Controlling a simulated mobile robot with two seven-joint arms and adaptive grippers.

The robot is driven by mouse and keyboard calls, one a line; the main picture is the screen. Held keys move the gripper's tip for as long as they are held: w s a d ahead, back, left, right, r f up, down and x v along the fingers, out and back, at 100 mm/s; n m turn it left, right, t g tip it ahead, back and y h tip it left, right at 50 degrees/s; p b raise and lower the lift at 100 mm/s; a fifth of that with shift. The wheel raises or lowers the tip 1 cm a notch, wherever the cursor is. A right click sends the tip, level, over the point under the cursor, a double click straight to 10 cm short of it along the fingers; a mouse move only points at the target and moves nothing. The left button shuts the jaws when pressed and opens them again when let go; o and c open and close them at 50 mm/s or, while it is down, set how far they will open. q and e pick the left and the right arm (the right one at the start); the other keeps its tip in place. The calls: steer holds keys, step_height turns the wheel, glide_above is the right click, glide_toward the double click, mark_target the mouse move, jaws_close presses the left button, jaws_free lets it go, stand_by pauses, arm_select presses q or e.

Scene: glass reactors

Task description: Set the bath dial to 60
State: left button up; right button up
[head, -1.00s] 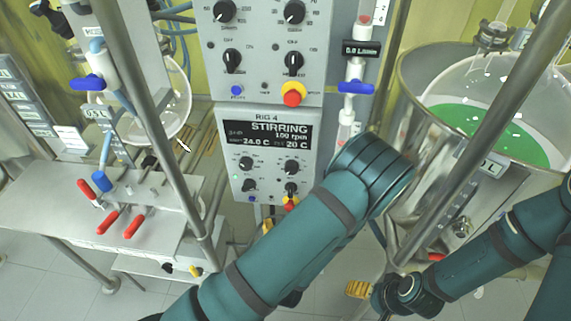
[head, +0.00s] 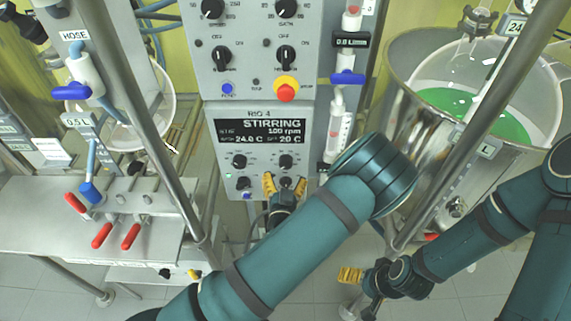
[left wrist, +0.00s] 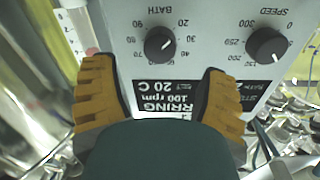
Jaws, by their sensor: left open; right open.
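The bath dial (head: 287,162) is the upper right black knob below the display (head: 262,131) on the RIG 4 panel. The display reads STIRRING, with 24.0 C and 20 C. In the left wrist view, upside down, the bath dial (left wrist: 160,44) has scale numbers around it; its exact setting is hard to read. My left gripper (head: 284,186) is open in front of the panel's lower right. In the left wrist view its yellow fingers (left wrist: 156,68) are spread to either side of the bath dial's line, not touching it. My right gripper (head: 350,275) is open, low and away from the panel.
The speed dial (left wrist: 267,45) is beside the bath dial. A red emergency button (head: 286,90) is on the panel above. A steel vessel (head: 405,75) with green liquid stands right, and a bench with red-handled valves (head: 130,236) left. Metal posts frame the panel.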

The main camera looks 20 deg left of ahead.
mark_target(286, 165)
arm_select(q)
steer(key=x, duration=0.6)
steer(key=shift+a, duration=0.1)
steer(key=c, duration=1.2)
